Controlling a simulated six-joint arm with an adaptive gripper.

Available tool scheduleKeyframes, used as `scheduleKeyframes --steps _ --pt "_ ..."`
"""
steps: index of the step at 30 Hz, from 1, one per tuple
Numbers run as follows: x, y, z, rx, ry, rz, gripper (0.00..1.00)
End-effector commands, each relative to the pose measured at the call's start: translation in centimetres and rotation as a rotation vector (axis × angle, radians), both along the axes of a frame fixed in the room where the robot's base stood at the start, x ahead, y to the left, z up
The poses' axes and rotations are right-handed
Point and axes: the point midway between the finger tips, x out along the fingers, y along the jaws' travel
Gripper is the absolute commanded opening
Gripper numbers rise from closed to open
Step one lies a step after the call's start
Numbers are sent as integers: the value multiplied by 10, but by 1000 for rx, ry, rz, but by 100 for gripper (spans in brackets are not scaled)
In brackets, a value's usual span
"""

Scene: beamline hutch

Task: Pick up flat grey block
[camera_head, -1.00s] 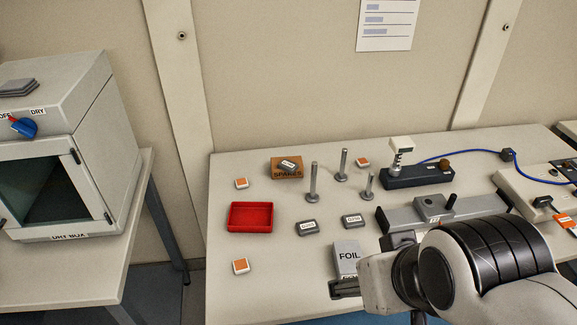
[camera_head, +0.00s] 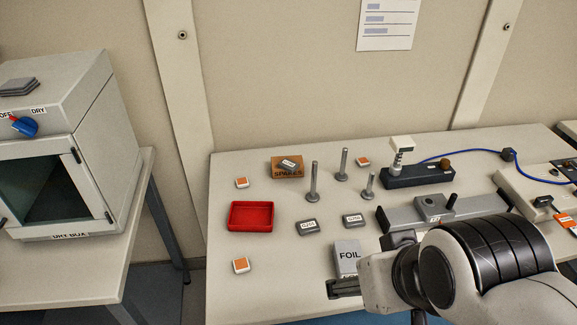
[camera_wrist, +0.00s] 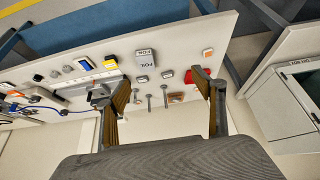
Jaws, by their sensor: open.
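Two flat grey blocks with white labels lie on the bench: a left one (camera_head: 307,232) right of the red tray and a right one (camera_head: 353,225) behind the foil box. My gripper (camera_head: 334,289) is at the bench's front, in front of the foil box and apart from the blocks. In the wrist view my gripper (camera_wrist: 162,80) is open and empty, its fingers wide apart. A small grey block (camera_wrist: 168,75) shows between them.
The foil box (camera_head: 348,261) stands close behind my gripper. Upright metal posts (camera_head: 314,185) stand behind the blocks. The red tray (camera_head: 233,224) and several orange-topped squares (camera_head: 241,266) lie left. A grey rail (camera_head: 405,217) is to the right.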

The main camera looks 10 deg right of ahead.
Motion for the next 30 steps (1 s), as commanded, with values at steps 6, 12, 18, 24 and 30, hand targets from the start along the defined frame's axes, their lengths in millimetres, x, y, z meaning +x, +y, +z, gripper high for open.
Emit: scheduleKeyframes --steps 6,12,18,24,30 --pt "14 5 3 14 -14 10 69" --pt "49 17 11 45 -53 28 69" --pt "96 33 19 87 -107 43 69" --pt "145 47 24 124 -165 48 69" --pt "193 59 25 154 -221 43 69"
